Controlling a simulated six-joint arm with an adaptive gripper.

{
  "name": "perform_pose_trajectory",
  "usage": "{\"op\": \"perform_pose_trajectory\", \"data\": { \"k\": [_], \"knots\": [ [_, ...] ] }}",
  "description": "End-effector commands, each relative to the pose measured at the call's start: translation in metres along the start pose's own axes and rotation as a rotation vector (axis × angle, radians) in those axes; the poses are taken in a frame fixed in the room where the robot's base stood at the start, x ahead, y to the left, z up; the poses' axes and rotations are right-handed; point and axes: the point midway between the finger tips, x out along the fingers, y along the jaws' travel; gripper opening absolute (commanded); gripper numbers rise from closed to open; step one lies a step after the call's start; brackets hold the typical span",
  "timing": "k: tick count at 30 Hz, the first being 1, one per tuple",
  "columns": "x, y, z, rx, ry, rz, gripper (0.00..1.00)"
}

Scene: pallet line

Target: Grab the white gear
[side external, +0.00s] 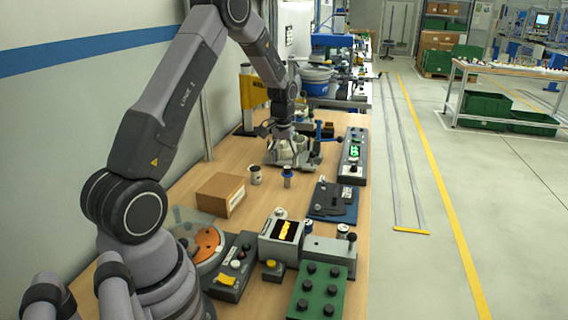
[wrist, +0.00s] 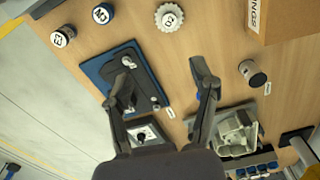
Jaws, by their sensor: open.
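The white gear (wrist: 169,17) is a toothed disc with a dark-marked centre, lying on the wooden table at the top of the wrist view. In the side view only a small pale round top (side external: 281,212) shows behind the grey display box, and it appears to be the gear. My gripper (wrist: 159,72) is open and empty, its fingers spread apart over the table, with the gear well ahead of the fingertips. In the side view my gripper (side external: 282,127) is above the far part of the table, near a grey casting (side external: 287,151).
A cardboard box (side external: 220,194) stands right of the gear in the wrist view. A blue plate with a dark fixture (wrist: 108,68) lies left of it. Two labelled round parts (wrist: 102,13) (wrist: 62,37) and a dark can (wrist: 252,73) stand nearby. Bare wood surrounds the gear.

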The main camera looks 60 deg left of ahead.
Motion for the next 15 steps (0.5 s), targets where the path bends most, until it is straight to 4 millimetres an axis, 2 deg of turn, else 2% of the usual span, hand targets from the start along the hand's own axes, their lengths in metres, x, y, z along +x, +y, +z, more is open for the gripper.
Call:
{"op": "perform_pose_trajectory", "data": {
  "k": [1, 3, 8, 15],
  "knots": [
    [0.017, -0.007, -0.004, -0.020, -0.016, -0.003, 0.60],
    [0.030, -0.012, -0.008, -0.037, -0.027, -0.005, 0.60],
    [0.051, -0.017, -0.009, -0.050, -0.037, -0.006, 0.60],
    [0.099, -0.017, -0.006, -0.048, -0.038, -0.006, 0.60]
  ]
}}
